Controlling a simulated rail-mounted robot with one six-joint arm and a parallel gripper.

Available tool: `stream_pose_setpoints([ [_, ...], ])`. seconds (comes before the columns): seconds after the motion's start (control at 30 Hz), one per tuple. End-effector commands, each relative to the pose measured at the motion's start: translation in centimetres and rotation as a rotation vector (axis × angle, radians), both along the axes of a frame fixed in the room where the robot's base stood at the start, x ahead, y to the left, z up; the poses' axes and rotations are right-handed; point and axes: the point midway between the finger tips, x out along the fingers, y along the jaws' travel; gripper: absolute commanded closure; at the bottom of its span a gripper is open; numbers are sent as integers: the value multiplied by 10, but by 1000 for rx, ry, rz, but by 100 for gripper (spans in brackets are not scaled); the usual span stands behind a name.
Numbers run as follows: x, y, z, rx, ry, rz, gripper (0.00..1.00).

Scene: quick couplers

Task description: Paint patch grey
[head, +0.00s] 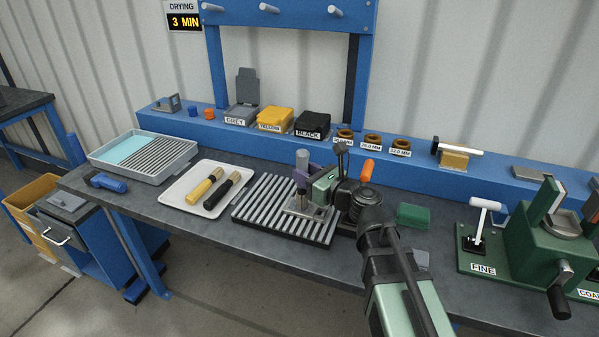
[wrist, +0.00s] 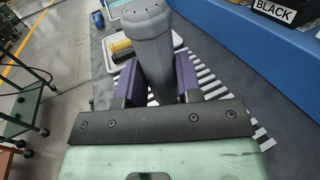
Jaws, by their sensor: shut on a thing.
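My gripper (head: 306,173) has purple fingers shut on a grey-handled brush (head: 302,160), held upright. In the wrist view, the grey handle (wrist: 150,40) stands between the purple fingers (wrist: 157,85). The brush's lower end is over a small metal plate (head: 318,213) on the slatted rack (head: 262,205); I cannot tell whether they touch. My wrist hides part of the plate, and its paint is too small to judge. The grey paint box (head: 240,115) on the back shelf has its lid raised. The yellow (head: 276,117) and black (head: 312,124) paint boxes are closed.
A white tray (head: 172,196) left of the rack holds yellow-handled and black-handled brushes. A grey bin (head: 110,158) with a blue area and a grille stands farther left. A green block (head: 413,215) and green machines (head: 540,235) stand right. A sign (head: 184,20) reads 3 MIN.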

Motion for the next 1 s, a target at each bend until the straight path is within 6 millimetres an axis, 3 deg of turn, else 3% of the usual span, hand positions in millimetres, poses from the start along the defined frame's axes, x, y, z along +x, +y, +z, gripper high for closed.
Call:
stream_pose_setpoints([
  [0.37, -1, -3, 0, 1, 0, 0, 98],
  [0.73, -10, -24, -4, 0, 0, -2, 98],
  [1.0, -6, -17, -2, 0, 0, 1, 98],
])
